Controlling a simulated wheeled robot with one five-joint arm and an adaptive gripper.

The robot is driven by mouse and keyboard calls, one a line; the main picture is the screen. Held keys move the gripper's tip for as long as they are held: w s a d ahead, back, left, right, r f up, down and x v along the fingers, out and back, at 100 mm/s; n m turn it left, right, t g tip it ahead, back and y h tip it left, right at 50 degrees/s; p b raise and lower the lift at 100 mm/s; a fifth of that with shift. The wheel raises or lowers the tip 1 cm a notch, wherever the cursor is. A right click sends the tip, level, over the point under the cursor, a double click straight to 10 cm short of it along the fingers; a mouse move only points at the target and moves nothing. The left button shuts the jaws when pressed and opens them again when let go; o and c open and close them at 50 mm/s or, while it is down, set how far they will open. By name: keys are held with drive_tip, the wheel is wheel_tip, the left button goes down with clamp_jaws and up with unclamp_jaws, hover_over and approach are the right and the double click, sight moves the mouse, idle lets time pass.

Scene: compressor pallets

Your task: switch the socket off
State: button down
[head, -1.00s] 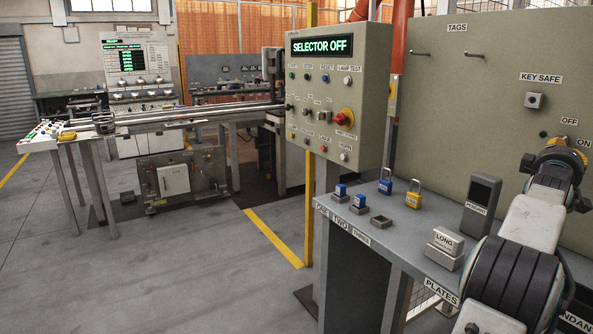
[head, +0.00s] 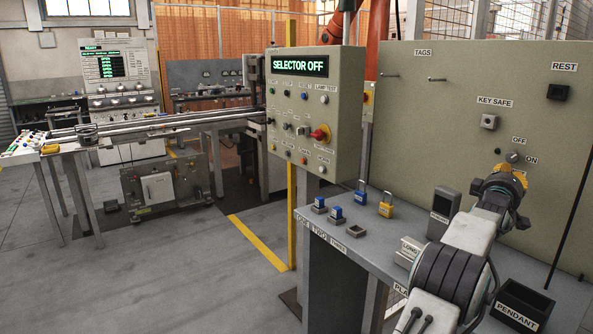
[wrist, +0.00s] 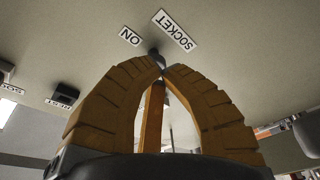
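The socket switch is a small grey knob (head: 513,156) on the large grey-green panel (head: 460,128), between the OFF and ON labels. I cannot make out which way it points. My gripper (head: 507,169), with orange fingers, is right in front of and just below the knob in the head view. In the wrist view my gripper (wrist: 163,66) has its fingertips nearly together. A dark knob end (wrist: 155,54) shows just past the tips, near the SOCKET label (wrist: 174,30) and ON label (wrist: 130,36). I cannot tell whether the tips touch it.
A small dark lamp (head: 497,150) is left of the knob. Below the panel, a bench (head: 375,246) holds padlocks (head: 386,206), a dark upright box (head: 443,210) and a black PENDANT bin (head: 523,300). A control box (head: 318,110) reading SELECTOR OFF stands to the left.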

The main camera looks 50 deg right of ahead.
sight(513, 157)
drive_tip(key=shift+s+d+p, duration=0.25)
drive_tip(key=shift+d+p, duration=0.95)
drive_tip(key=shift+p, duration=0.2)
drive_tip(key=shift+s+d+p, duration=0.25)
drive_tip(key=shift+d+p, duration=0.9)
drive_tip(key=shift+p, duration=0.2)
drive_tip(key=shift+r, duration=0.1)
drive_tip(key=shift+w+r+p, duration=0.3)
drive_tip(key=shift+w+r, duration=0.05)
drive_tip(key=shift+r, duration=0.2)
drive_tip(key=shift+s+b, duration=0.15)
drive_tip(key=shift+b, duration=0.3)
drive_tip(key=shift+s+r, duration=0.2)
drive_tip(key=shift+r, duration=0.65)
drive_tip(key=shift+s+a, duration=0.1)
drive_tip(key=shift+s, duration=0.1)
drive_tip(key=shift+s+f+g, duration=0.2)
drive_tip(key=shift+f+g, duration=0.05)
drive_tip(key=shift+g, duration=0.05)
drive_tip(key=shift+f, duration=0.15)
